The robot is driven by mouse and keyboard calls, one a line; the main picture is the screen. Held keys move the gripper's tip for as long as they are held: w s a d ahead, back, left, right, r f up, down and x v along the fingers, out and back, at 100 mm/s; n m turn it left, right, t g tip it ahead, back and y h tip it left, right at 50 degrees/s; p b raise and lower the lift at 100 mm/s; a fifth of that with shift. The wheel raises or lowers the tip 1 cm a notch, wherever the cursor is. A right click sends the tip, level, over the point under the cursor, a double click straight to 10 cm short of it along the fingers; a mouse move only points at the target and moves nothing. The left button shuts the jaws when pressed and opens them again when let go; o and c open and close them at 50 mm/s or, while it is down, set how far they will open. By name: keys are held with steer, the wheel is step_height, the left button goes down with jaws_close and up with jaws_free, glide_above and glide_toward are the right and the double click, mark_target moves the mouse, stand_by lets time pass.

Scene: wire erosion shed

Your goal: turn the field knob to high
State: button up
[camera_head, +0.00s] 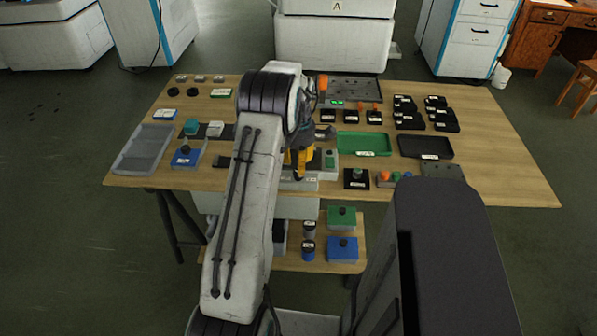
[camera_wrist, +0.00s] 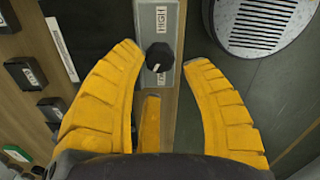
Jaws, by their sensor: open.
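The field knob (camera_wrist: 159,57) is a round black knob on a light grey panel (camera_wrist: 158,30) in the wrist view. A white mark shows on its lower edge. A "HIGH" label (camera_wrist: 161,18) is above the knob, and another label (camera_wrist: 160,82), partly hidden and not fully readable, is just below. My gripper (camera_wrist: 162,56) is open, its yellow fingers on the left and right of the knob with gaps visible, and a third yellow finger below. Whether any finger touches it, I cannot tell. In the head view my gripper (camera_head: 299,160) is over the table and the knob cannot be made out.
The wooden table (camera_head: 500,170) holds a green tray (camera_head: 364,144), a dark tray (camera_head: 425,147), a grey tray (camera_head: 143,150) and several black blocks (camera_head: 408,112). In the wrist view, a round slotted disc (camera_wrist: 262,22) is at upper right and black blocks (camera_wrist: 25,73) are at left.

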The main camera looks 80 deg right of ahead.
steer(key=shift+f, duration=2.15)
jaws_close()
